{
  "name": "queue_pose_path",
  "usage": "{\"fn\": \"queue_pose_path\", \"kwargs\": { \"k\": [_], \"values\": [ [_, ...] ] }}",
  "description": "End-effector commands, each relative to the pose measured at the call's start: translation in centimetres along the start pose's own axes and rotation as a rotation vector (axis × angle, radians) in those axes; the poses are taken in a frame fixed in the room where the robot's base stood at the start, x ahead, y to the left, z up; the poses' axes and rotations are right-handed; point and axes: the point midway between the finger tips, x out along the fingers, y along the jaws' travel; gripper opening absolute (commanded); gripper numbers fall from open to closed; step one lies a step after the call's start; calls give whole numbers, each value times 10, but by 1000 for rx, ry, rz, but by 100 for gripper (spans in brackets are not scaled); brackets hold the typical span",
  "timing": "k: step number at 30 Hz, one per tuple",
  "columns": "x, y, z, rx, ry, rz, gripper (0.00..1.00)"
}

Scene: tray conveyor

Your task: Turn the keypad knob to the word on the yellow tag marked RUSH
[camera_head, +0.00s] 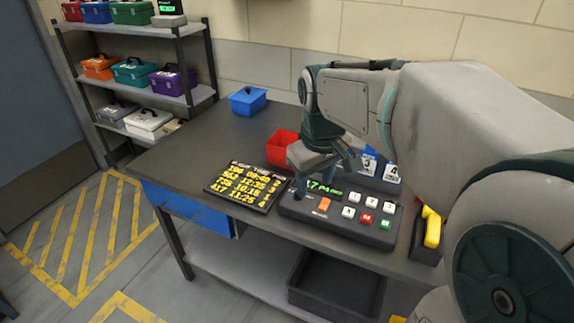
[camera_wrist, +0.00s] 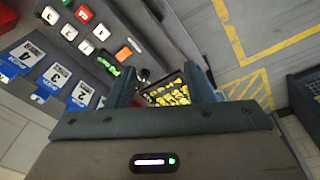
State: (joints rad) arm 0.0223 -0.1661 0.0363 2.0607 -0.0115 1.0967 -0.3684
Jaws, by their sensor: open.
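The keypad (camera_head: 338,229) is a dark box on the table with a green-lit display, an orange key and several white, red and green keys. It also shows in the wrist view (camera_wrist: 88,57). A small dark round part, which looks like the knob (camera_wrist: 143,75), sits at the keypad's end, beside the left finger in the wrist view. My gripper (camera_head: 322,178) is over the keypad's left end and hides part of it. Its two fingers (camera_wrist: 162,86) are apart, with nothing clearly held. The knob's words cannot be read. I cannot make out a yellow tag marked RUSH.
A black board with yellow times (camera_head: 246,186) lies left of the keypad. A red bin (camera_head: 282,148) and numbered blue-white cards (camera_head: 391,173) stand behind. A yellow object (camera_head: 432,228) is at right. A blue box (camera_head: 247,101) sits farther back; the table's back left is clear.

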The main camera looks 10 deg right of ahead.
Motion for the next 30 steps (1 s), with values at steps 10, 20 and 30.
{"fn": "queue_pose_path", "kwargs": {
  "k": [10, 20, 30],
  "values": [
    [48, 48, -109, -399, -91, -68, 47],
    [70, 64, -142, -554, -112, -106, 47],
    [126, 59, -134, -556, -115, -109, 47]
  ]
}}
